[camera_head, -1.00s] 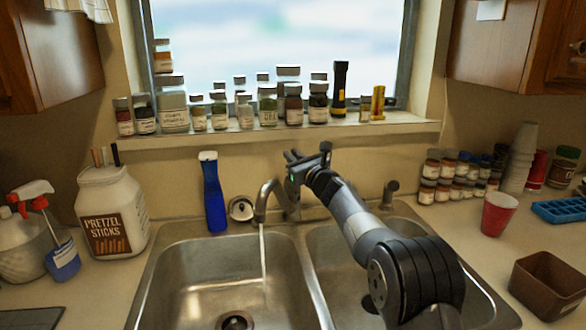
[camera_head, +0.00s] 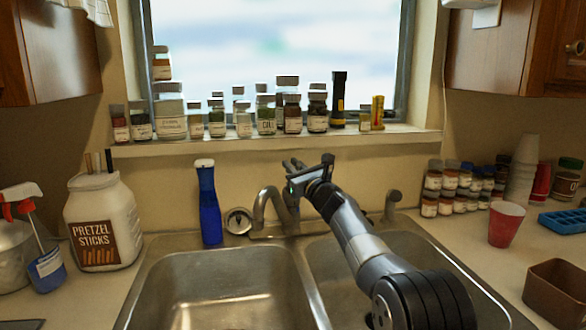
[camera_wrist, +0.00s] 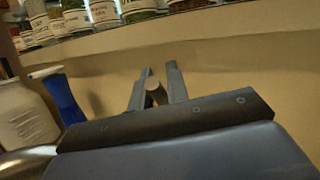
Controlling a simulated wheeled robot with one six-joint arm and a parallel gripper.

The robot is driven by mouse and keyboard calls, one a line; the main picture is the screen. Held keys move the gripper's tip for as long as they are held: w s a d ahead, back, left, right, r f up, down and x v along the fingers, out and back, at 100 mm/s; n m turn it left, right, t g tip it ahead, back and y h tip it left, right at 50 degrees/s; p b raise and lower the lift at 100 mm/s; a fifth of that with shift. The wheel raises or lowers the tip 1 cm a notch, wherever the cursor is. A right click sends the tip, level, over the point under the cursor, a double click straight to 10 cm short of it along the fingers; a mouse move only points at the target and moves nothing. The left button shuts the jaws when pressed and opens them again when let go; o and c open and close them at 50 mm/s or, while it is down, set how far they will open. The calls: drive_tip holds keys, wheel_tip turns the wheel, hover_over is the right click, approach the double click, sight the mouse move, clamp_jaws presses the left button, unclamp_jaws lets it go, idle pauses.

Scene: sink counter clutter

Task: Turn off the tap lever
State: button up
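The tap (camera_head: 262,204) is a curved metal spout behind the divider of the double sink (camera_head: 140,285). No water stream shows under it now. My gripper (camera_head: 293,168) is just above and behind the tap body, reaching in from the right. In the wrist view, the two fingers of my gripper (camera_wrist: 160,78) stand apart with a gap between them. The rounded end of the tap lever (camera_wrist: 154,97) shows between them. I cannot tell whether either finger touches it. In the head view my gripper hides most of the lever.
A blue bottle (camera_head: 208,205) and a pretzel jar (camera_head: 103,225) stand left of the tap. A side sprayer (camera_head: 392,203) stands to its right. Spice jars (camera_head: 240,118) line the sill above. A red cup (camera_head: 506,224) and brown box (camera_head: 555,290) are at right.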

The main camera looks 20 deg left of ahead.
drive_tip(key=o, duration=0.4)
drive_tip(key=shift+s+d+f+b, duration=0.25)
drive_tip(key=shift+s+d+b, duration=0.15)
drive_tip(key=shift+d+b, duration=0.05)
drive_tip(key=b+v, duration=0.3)
drive_tip(key=v, duration=0.6)
drive_tip(key=shift+s+d+b, duration=0.2)
drive_tip(key=shift+s+b, duration=0.05)
drive_tip(key=shift+b, duration=0.05)
drive_tip(key=shift+r, duration=0.1)
drive_tip(key=p+x, duration=0.4)
drive_tip(key=x, duration=0.5)
drive_tip(key=shift+w+a, duration=0.1)
drive_tip(key=shift+p+x, duration=0.3)
drive_tip(key=shift+x, duration=0.5)
